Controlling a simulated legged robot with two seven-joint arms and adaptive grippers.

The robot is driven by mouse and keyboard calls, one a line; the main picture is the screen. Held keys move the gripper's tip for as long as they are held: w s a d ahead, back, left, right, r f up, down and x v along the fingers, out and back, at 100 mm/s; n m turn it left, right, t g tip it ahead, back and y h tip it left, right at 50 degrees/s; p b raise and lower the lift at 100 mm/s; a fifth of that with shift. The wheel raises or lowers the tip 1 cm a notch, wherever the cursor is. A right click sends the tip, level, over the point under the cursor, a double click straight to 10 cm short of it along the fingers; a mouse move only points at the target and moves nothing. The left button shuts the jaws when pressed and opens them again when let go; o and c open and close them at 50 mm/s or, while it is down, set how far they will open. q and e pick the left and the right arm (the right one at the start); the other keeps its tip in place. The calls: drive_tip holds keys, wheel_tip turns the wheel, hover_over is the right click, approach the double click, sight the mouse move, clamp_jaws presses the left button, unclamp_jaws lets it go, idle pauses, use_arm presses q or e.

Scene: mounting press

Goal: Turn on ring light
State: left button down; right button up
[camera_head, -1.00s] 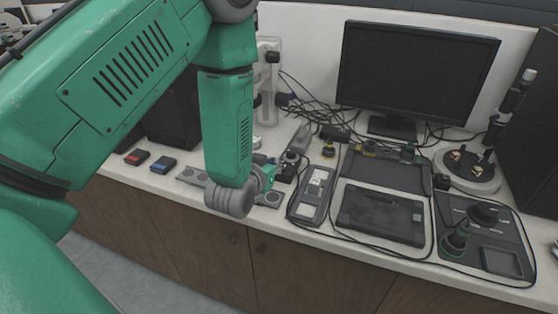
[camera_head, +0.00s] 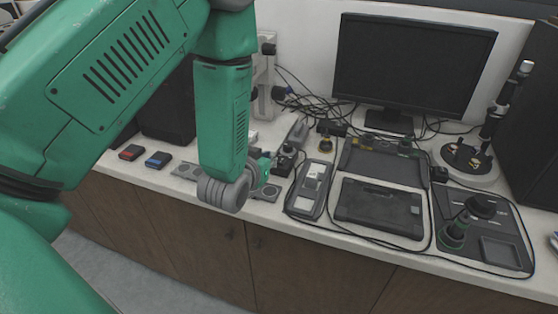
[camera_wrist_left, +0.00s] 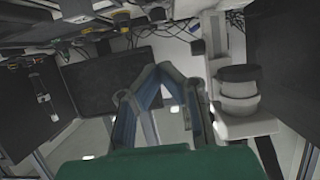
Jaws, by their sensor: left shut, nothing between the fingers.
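My left arm comes in from the left, and its wrist hangs over the bench's front edge. My left gripper (camera_head: 264,168) is mostly hidden behind the wrist in the head view, close to a small black box with a knob (camera_head: 286,160). In the left wrist view the gripper (camera_wrist_left: 158,70) shows its fingertips together, with nothing between them. I cannot make out a ring light for certain, nor whether any light is on. A white device with a black band (camera_wrist_left: 238,88) stands right of the fingers in the wrist view.
A monitor (camera_head: 414,65) stands at the back, with loose cables (camera_head: 315,105) beside it. Red (camera_head: 131,152) and blue (camera_head: 158,159) blocks lie left.

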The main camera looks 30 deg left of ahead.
use_arm(q)
hover_over(279, 167)
wheel_tip(279, 167, down, 3)
drive_tip(key=shift+f+p, duration=0.2)
drive_tip(key=shift+p, duration=0.2)
wheel_tip(279, 167, down, 3)
drive_tip(key=shift+f, duration=0.6)
